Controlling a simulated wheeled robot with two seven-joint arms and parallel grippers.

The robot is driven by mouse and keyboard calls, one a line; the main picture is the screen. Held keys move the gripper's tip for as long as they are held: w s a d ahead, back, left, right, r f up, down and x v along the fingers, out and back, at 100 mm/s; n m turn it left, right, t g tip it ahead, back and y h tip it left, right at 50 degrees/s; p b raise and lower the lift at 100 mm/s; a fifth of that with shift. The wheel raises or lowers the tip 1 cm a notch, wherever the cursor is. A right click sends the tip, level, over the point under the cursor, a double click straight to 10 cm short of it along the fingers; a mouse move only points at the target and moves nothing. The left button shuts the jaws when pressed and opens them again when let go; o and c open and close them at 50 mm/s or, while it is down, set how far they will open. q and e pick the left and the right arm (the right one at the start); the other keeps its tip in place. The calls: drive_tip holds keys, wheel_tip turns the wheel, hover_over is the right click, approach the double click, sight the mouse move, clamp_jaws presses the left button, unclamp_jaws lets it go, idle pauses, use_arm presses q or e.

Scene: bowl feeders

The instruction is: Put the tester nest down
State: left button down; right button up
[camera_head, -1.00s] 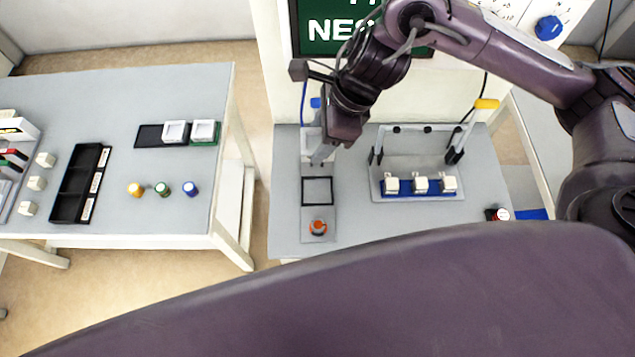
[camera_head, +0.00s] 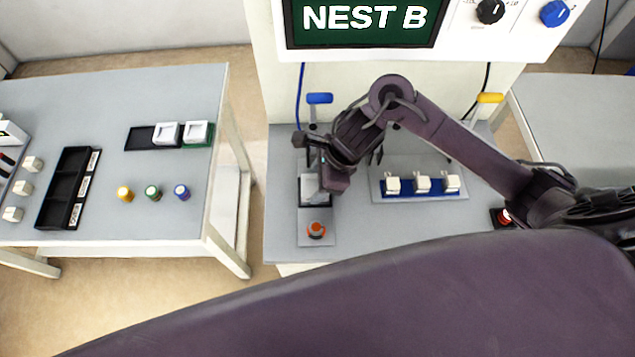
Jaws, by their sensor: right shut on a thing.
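An orange knob (camera_head: 316,230) sits on the plate in front. My left gripper is out of view.
A fixture (camera_head: 421,196) with white blocks on a blue strip stands to the right, partly behind my arm. A blue-handled lever (camera_head: 320,98) stands behind the plate. A red button (camera_head: 504,216) is at the right edge. A screen (camera_head: 364,20) reads "NEST B".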

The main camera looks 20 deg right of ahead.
drive_tip(key=shift+f, duration=0.6)
drive_tip(key=o, duration=1.1)
drive_tip(key=shift+c, duration=0.2)
drive_tip(key=v, duration=1.2)
drive_tip(key=shift+s, duration=0.1)
